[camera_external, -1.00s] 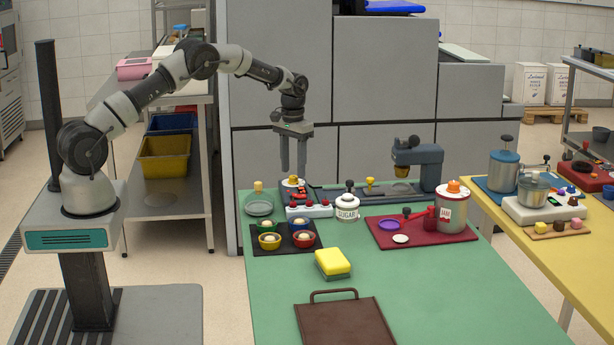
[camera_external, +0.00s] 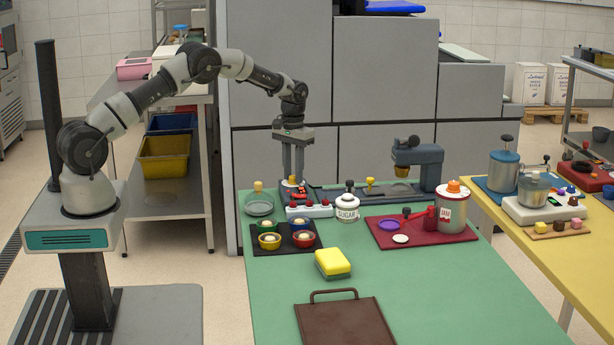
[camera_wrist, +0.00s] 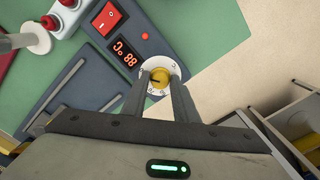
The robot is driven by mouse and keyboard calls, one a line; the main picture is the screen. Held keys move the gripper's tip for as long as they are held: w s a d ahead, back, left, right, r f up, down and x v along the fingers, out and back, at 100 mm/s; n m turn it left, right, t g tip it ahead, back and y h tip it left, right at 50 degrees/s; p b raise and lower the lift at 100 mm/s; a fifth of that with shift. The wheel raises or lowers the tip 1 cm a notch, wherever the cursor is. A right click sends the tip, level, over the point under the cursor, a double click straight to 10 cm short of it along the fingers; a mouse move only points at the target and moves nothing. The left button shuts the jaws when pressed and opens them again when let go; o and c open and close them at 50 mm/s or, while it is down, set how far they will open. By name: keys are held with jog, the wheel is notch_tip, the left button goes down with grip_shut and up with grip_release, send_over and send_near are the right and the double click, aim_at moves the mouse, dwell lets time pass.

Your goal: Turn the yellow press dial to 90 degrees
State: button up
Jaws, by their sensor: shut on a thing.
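The yellow press dial (camera_wrist: 158,78) sits on a white round scale plate with dark marks, on the dark control panel (camera_wrist: 117,30) of the press. My gripper (camera_wrist: 158,88) points down over the dial in the wrist view, with one finger on each side of it, shut on it. In the external view my gripper (camera_external: 293,178) stands at the press panel at the table's back left, and its fingers mostly hide the dial. The dial's pointer angle is hard to read.
A red rocker switch (camera_wrist: 108,18) is beside the display. A white box with red knobs (camera_external: 310,210), a sugar jar (camera_external: 347,206) and a black tray (camera_external: 262,245) of small bowls stand close by. The green table (camera_external: 430,290) is clear at the front right.

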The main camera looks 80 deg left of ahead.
jog(key=o, duration=1.1)
jog(key=shift+c, duration=0.2)
jog(key=shift+r, duration=0.1)
notch_tip(320, 180, up, 17)
jog(key=p, duration=0.1)
jog(key=shift+r, duration=0.15)
